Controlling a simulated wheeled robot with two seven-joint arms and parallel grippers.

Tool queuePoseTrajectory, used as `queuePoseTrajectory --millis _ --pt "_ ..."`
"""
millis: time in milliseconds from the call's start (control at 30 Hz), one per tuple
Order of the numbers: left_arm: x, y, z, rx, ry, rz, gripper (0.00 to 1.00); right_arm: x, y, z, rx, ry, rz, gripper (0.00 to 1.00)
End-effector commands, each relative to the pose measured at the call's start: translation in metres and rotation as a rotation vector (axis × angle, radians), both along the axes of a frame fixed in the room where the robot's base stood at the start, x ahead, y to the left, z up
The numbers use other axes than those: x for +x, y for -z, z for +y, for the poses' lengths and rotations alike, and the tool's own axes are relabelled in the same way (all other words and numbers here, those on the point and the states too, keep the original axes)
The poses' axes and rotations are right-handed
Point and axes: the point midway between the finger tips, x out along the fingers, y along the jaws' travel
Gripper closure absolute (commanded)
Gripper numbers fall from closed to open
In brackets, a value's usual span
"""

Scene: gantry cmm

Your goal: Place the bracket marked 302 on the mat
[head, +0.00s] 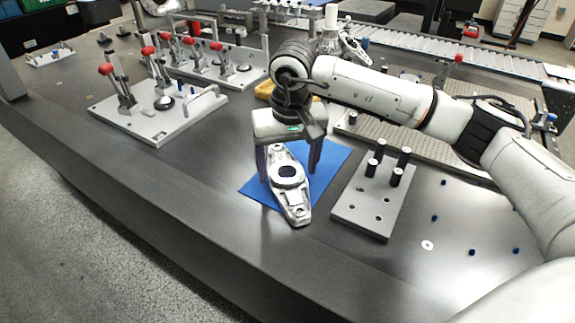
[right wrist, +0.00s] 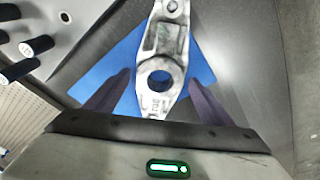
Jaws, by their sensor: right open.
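A silver-grey bracket (head: 290,195) with a dark round hole lies on the blue mat (head: 328,163), its near end reaching past the mat's front edge onto the table. In the right wrist view the bracket (right wrist: 160,45) lies lengthwise over the mat (right wrist: 203,72); small markings show near its hub but I cannot read them. My right gripper (head: 289,170) is open above the mat, its fingers standing either side of the bracket's far part. The gripper (right wrist: 158,92) shows a gap on both sides of the bracket. My left gripper is out of view.
A grey plate with black-topped pins (head: 372,205) stands close right of the mat. A fixture plate with red-handled clamps (head: 160,115) stands to the left, another (head: 215,65) behind it. Small blue pegs (head: 435,217) dot the right side. The table's front is clear.

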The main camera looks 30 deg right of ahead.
Motion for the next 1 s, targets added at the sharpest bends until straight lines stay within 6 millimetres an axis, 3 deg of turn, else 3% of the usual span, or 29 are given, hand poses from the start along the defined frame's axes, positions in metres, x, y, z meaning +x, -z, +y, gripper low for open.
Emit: queuePoseTrajectory --millis 167,600,767,1000 --pt "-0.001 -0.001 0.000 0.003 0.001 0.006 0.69 -0.001 -0.021 0.001 0.001 0.000 -0.005 0.24" --pt "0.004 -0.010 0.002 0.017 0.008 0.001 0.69 -0.014 -0.106 0.004 0.000 -0.001 -0.002 0.24" --pt "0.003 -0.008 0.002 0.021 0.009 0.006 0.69 -0.017 -0.119 0.005 0.000 -0.001 -0.001 0.24" --pt "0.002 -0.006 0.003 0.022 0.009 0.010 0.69 -0.017 -0.121 0.005 0.001 -0.001 0.000 0.24"
